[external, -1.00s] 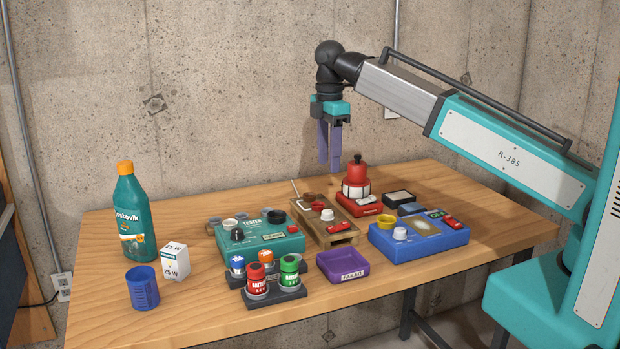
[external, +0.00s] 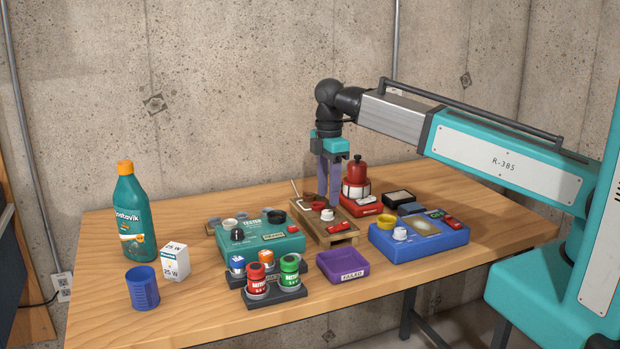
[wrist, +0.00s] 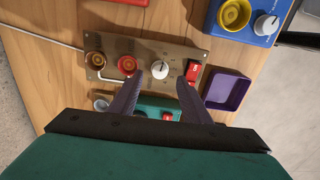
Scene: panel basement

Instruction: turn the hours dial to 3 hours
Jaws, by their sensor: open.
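A wooden-sided box with a metal top (external: 318,232) carries a white dial (external: 327,215), which also shows in the wrist view (wrist: 159,69). Marks by this dial are too small to read. A second white dial (external: 400,233) is on the blue box (external: 440,241) and shows at the wrist view's top right (wrist: 266,24). I cannot tell by labels which is the hours dial. My gripper (external: 328,204) points down, open and empty, over the metal-topped box. In the wrist view its fingertips (wrist: 160,82) lie either side of the nearer white dial, apparently above it.
On the metal top, a red ring (wrist: 127,65), brown socket (wrist: 95,59) and red switch (wrist: 193,70) flank the dial. A green tester (external: 258,238), purple tray (external: 343,268), battery holder (external: 275,294) and red device (external: 360,207) stand close around. The table's front right is clear.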

